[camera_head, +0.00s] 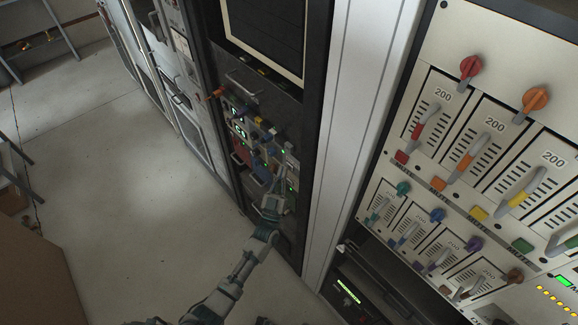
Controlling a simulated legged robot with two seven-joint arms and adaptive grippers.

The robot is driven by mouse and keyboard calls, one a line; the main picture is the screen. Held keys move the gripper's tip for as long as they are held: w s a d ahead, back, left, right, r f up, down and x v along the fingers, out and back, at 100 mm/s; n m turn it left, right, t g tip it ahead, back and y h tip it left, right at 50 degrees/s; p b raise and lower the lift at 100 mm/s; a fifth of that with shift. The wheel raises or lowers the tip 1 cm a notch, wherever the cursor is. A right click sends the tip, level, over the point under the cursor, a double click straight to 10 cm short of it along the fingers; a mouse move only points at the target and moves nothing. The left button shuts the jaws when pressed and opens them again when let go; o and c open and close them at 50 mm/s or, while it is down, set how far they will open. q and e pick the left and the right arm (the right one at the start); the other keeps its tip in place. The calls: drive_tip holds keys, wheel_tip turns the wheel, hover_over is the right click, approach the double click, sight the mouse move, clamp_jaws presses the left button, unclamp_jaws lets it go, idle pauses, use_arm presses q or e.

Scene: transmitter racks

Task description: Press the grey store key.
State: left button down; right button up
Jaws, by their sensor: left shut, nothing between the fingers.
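A small control panel (240,131) with green-lit displays and several coloured keys and knobs sits in the dark rack in the middle of the view. A grey store key cannot be told apart from the other small parts at this size. My left arm reaches up from the bottom to the panel's lower right side. My left gripper (279,180) is shut and empty, close in front of the panel. Whether it touches a key cannot be told. It hides part of the panel's lower right. My right gripper is not in view.
A white rack (402,170) on the right carries breakers with coloured knobs and levers. A pale post (352,120) stands between the racks. Grey cabinets (150,75) line the back left. The floor (100,180) at left is open. A brown box (35,270) stands bottom left.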

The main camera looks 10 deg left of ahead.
use_arm(q)
drive_tip(key=shift+s+a, duration=0.25)
drive_tip(key=shift+s, duration=0.1)
drive_tip(key=shift+s, duration=0.1)
drive_tip(key=shift+s+a+r+p, duration=0.1)
drive_tip(key=shift+s+a+p, duration=0.55)
drive_tip(key=shift+s+a, duration=0.25)
drive_tip(key=shift+s+a+p, duration=0.6)
drive_tip(key=shift+s+a, duration=0.05)
drive_tip(key=shift+s, duration=0.35)
